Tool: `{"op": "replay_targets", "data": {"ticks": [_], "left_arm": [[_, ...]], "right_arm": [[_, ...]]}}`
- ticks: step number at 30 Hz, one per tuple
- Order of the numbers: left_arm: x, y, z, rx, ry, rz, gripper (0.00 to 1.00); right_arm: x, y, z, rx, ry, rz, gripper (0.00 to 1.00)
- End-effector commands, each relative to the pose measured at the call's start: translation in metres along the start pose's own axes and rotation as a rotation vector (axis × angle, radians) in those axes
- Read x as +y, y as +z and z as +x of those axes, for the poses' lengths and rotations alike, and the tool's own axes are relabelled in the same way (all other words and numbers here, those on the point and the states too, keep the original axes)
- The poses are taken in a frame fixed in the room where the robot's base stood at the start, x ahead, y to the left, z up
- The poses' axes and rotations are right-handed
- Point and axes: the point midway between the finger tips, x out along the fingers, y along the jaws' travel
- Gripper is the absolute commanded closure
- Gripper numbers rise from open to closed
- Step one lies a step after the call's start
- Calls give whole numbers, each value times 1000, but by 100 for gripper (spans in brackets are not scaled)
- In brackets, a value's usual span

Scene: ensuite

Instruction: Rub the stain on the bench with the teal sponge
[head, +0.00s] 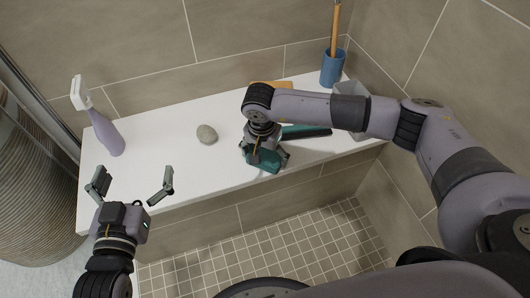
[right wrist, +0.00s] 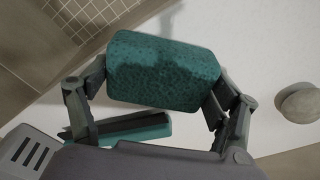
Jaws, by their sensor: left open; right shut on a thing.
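The teal sponge (head: 262,162) is held by my right gripper (head: 267,156) above or on the front middle of the white bench (head: 170,150). In the right wrist view the sponge (right wrist: 163,70) sits between the two fingers, with the bench behind it. I cannot tell whether it touches the bench. My left gripper (head: 135,174) is open and empty near the front left edge of the bench.
A purple spray bottle (head: 106,134) stands at the left and a grey stone (head: 207,134) lies mid-bench. A teal-and-black tool (head: 308,132) lies beside the right gripper. A blue cup (head: 333,69), a grey bin (head: 351,87) and a wooden item (head: 270,87) are at the back right.

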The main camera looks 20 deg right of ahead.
Motion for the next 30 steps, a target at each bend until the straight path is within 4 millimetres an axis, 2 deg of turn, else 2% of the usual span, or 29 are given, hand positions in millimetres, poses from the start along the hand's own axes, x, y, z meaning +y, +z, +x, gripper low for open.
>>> {"op": "replay_targets", "data": {"ticks": [14,30], "left_arm": [[-6,44,-13,-250,-15,2,0],[-13,90,-42,-521,-31,1,0]], "right_arm": [[-1,-3,-20,3,-4,1,40],[-1,-6,-37,3,-5,1,40]]}}
